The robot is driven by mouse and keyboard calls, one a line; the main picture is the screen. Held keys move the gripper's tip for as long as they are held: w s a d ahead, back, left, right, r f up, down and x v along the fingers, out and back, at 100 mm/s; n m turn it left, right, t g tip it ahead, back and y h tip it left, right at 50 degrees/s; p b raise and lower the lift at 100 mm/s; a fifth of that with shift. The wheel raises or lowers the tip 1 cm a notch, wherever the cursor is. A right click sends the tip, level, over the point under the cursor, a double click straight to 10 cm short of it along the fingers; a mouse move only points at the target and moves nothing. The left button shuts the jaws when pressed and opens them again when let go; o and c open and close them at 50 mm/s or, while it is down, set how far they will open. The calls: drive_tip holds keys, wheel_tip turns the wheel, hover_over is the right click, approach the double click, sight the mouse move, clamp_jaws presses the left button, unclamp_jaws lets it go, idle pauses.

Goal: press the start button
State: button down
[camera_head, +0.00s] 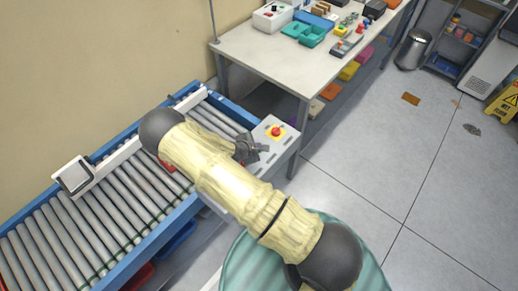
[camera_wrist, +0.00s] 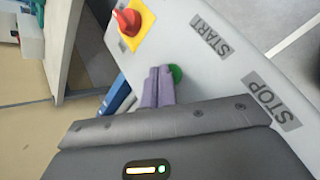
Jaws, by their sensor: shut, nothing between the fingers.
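The green start button (camera_wrist: 176,73) is on a light grey control panel (camera_wrist: 215,70), partly hidden behind the fingertips in the wrist view. A START label (camera_wrist: 211,35) and a STOP label (camera_wrist: 272,100) are on the panel to its right. A red knob on a yellow plate (camera_wrist: 129,22) is at upper left; it also shows in the head view (camera_head: 276,132). My gripper (camera_wrist: 160,74) is shut and empty, its fingertips overlapping the green button's left side in the picture. I cannot tell whether they touch it. In the head view my gripper (camera_head: 248,148) is at the panel's left edge.
A roller conveyor (camera_head: 100,215) with blue rails runs along the wall at left. A workbench (camera_head: 250,62) with teal bins (camera_head: 304,33) stands behind the panel. A trash bin (camera_head: 412,50) and open grey floor lie to the right.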

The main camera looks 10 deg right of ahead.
drive_tip(key=shift+f, duration=0.2)
drive_tip(key=shift+r, duration=0.1)
idle(0.4)
drive_tip(key=shift+r+p, duration=0.45)
drive_tip(key=shift+r, duration=0.25)
drive_tip(key=shift+r+p, duration=1.85)
drive_tip(key=shift+r, duration=0.75)
